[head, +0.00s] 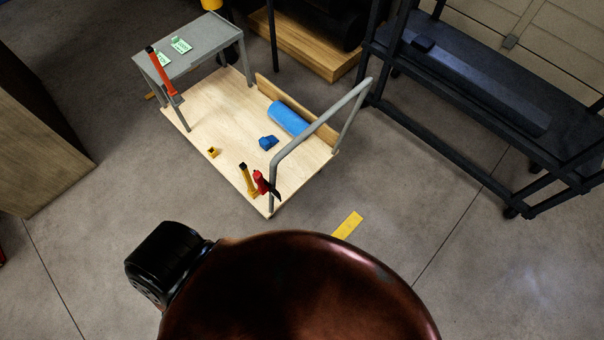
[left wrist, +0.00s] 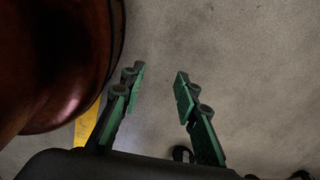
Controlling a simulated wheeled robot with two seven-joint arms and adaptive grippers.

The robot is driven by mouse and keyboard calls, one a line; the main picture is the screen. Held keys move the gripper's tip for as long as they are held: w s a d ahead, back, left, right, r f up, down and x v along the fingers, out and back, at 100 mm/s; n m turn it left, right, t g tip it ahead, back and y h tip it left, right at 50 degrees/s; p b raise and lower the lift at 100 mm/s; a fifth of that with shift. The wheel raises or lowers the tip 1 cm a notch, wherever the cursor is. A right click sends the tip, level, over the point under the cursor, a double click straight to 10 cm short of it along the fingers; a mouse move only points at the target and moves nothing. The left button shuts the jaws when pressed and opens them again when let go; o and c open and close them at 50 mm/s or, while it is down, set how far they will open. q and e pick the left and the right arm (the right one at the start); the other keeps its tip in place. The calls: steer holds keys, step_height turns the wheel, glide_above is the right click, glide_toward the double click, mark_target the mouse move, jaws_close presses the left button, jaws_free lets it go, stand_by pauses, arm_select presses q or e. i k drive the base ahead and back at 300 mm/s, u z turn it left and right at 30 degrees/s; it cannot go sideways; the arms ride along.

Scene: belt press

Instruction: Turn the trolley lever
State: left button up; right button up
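The trolley (head: 219,119) has a pale wooden deck and a grey tube handle (head: 322,122) on its right side. A red-orange bar (head: 160,72) slants beside the grey raised table at the trolley's far left end. A yellow bar with a dark top (head: 247,178) stands at the deck's near corner, next to a red bottle-like object (head: 261,183). I cannot tell for sure which bar is the lever. My left gripper (left wrist: 160,80) shows in the left wrist view, open and empty above bare floor, with green finger pads. My right gripper is not in view.
The deck carries a blue roll (head: 289,118), a blue block (head: 268,142) and a small yellow piece (head: 213,152). Green cards (head: 181,45) lie on the grey table (head: 205,44). A dark rack (head: 480,85) stands at right, a wooden cabinet (head: 35,130) at left.

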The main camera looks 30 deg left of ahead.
mark_target(258, 179)
steer(key=z, duration=1.7)
steer(key=k, duration=2.45)
steer(key=u, duration=2.3)
